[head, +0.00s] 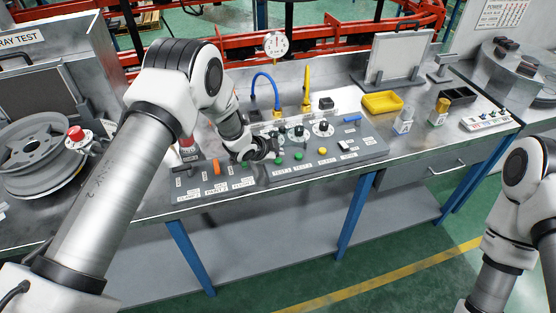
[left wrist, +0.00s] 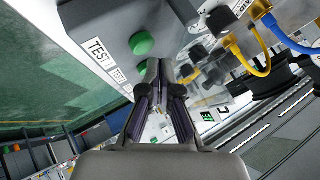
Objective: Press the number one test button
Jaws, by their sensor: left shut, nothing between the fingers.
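The control panel (head: 350,155) lies on the workbench with green buttons at its front left. A green button (head: 279,160) sits above a label that appears to read TEST 1; in the left wrist view the large green button (left wrist: 142,43) is beside a TEST label. A second green button (head: 298,156) is to its right and is partly hidden behind the fingers in the left wrist view. My left gripper (head: 274,150) is shut and empty, just behind the first button; its fingertips (left wrist: 158,70) show close to the buttons. Contact cannot be told. My right gripper is out of view.
Knobs and dials (head: 323,128) stand behind the buttons, with a blue cable (head: 264,77) and yellow probe (head: 306,88). A yellow tray (head: 382,103) is to the right. A red button (head: 76,133) and a wheel rim (head: 35,155) are at the left.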

